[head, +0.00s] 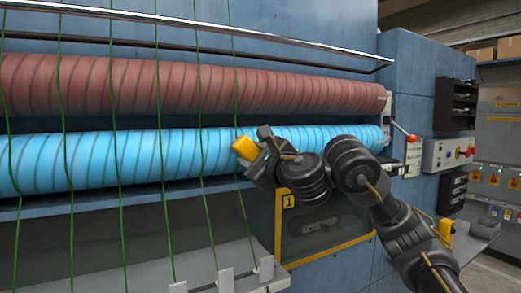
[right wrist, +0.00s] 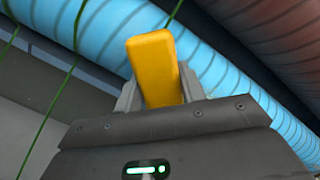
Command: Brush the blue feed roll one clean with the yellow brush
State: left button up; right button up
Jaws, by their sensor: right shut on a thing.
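The blue feed roll (head: 90,160) runs across the machine below a red-brown roll. It has dark spiral bands and also crosses the right wrist view (right wrist: 95,30). My right gripper (head: 255,147) is shut on the yellow brush (head: 244,148), in front of the blue roll right of the middle. In the right wrist view the yellow block (right wrist: 153,68) stands up between the fingers. The brush's far side and any bristles are hidden, so I cannot tell whether it touches the roll. My left gripper is not in view.
The red-brown roll (head: 180,88) lies above the blue one. Several green strands hang in front of both rolls. A red-knobbed lever (head: 410,138) and a control box (head: 447,152) are at the right. A yellow-framed window (head: 325,225) and a grey ledge (head: 140,280) are below.

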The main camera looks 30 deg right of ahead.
jog(key=shift+d+f, duration=0.1)
jog(key=shift+d, duration=0.05)
jog(key=shift+b, duration=0.4)
jog(key=shift+d+b, duration=0.95)
jog(key=shift+d, duration=0.75)
jog(key=shift+d+b, duration=0.4)
jog(key=shift+d, duration=0.15)
jog(key=shift+s+d+b, duration=0.1)
jog(key=shift+d+b, duration=0.2)
jog(key=shift+d, duration=0.8)
